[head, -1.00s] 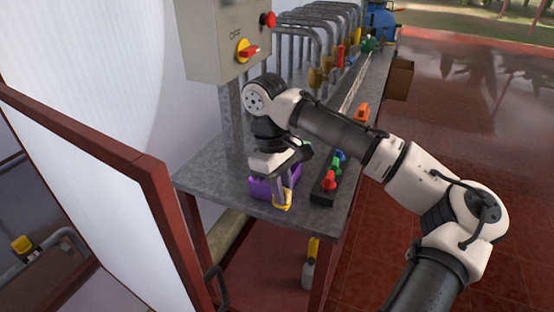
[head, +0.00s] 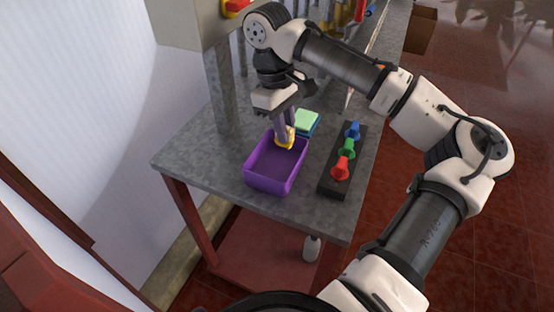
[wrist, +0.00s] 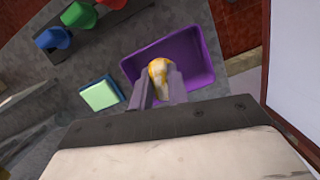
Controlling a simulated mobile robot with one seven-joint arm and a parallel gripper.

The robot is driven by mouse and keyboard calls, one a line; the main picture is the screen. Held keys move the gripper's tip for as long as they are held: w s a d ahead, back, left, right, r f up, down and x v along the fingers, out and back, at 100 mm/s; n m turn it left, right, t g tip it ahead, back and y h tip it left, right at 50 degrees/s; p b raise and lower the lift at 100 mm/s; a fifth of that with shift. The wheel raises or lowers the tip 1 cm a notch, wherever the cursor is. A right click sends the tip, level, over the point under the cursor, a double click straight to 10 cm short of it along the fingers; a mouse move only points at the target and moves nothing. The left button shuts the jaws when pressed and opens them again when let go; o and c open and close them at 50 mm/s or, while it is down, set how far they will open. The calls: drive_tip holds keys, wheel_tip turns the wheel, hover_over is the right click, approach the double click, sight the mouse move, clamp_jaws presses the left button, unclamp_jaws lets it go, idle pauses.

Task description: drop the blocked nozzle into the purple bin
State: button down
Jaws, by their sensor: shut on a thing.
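The purple bin (head: 272,182) is an open rectangular tub on the metal bench, near its front left. It also shows in the wrist view (wrist: 208,62). My gripper (head: 287,130) is shut on a yellow and whitish nozzle (head: 285,141), which I take to be the blocked nozzle. In the wrist view the nozzle (wrist: 158,72) sits between my fingertips, in front of the bin's opening. In the head view it is at the bin's back edge. I cannot tell its exact height over the bin.
A black rack (head: 331,185) with red, green and blue nozzles stands right of the bin. A green and blue stack of pads (head: 306,122) lies behind the bin. A grey post (head: 220,90) carries a control box at the left.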

drive_tip(key=shift+w+a+b+x, duration=0.1)
drive_tip(key=shift+a+b+x, duration=0.05)
drive_tip(key=shift+b+x, duration=0.7)
drive_tip(key=shift+w+a+b+x, duration=0.1)
drive_tip(key=shift+a+b+x, duration=0.05)
drive_tip(key=shift+b+x, duration=0.7)
drive_tip(key=shift+w+a+b+x, duration=0.1)
drive_tip(key=shift+a+b+x, duration=0.05)
drive_tip(key=shift+b+x, duration=0.7)
drive_tip(key=shift+f, duration=0.1)
drive_tip(key=c, duration=1.3)
unclamp_jaws()
drive_tip(key=v, duration=0.7)
drive_tip(key=shift+w+r, duration=0.1)
drive_tip(key=shift+r, duration=0.2)
drive_tip(key=shift+f, duration=0.1)
